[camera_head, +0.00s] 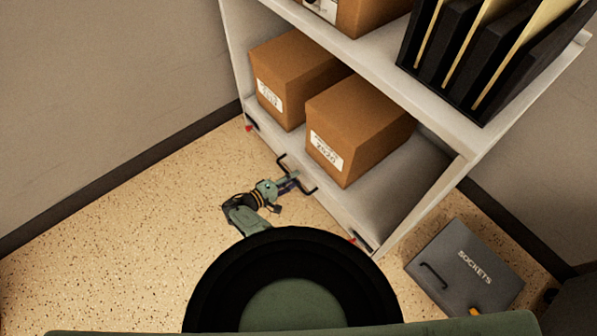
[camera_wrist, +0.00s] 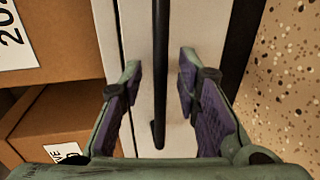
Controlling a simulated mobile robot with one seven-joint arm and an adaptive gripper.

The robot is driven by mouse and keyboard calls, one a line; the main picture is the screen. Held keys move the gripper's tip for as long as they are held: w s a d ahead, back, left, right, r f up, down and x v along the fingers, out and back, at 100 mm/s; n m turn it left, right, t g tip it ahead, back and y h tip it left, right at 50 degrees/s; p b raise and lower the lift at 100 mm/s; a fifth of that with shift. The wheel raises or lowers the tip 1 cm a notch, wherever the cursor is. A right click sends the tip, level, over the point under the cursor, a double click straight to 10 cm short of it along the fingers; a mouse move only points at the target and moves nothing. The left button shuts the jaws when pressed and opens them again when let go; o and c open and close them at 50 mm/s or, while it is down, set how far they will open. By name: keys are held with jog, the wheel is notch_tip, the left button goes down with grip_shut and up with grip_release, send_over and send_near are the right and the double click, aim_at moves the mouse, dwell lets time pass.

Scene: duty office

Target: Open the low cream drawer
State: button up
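The low cream drawer (camera_head: 333,212) is the bottom front of the shelf unit, seen edge-on from above in the head view; it looks shut. Its black bar handle (camera_head: 311,191) runs along the front. My gripper (camera_head: 289,178) is at the middle of the handle. In the wrist view the handle (camera_wrist: 160,125) runs vertically between my two open fingers (camera_wrist: 160,80), with a gap visible on each side. Cream drawer front (camera_wrist: 142,140) shows behind it. I cannot tell how far the fingers reach past the bar.
Cardboard boxes (camera_head: 360,118) stand on the shelf above the drawer. Black file holders (camera_head: 455,55) stand higher up. A grey sockets case (camera_head: 465,268) lies on the floor right of the unit. Speckled floor (camera_head: 120,225) at left is clear. Small red marks (camera_head: 352,240) show near the drawer's ends.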

jog(key=shift+w+d, duration=0.1)
jog(key=shift+d, duration=0.1)
grip_shut()
dwell(0.3)
dwell(0.5)
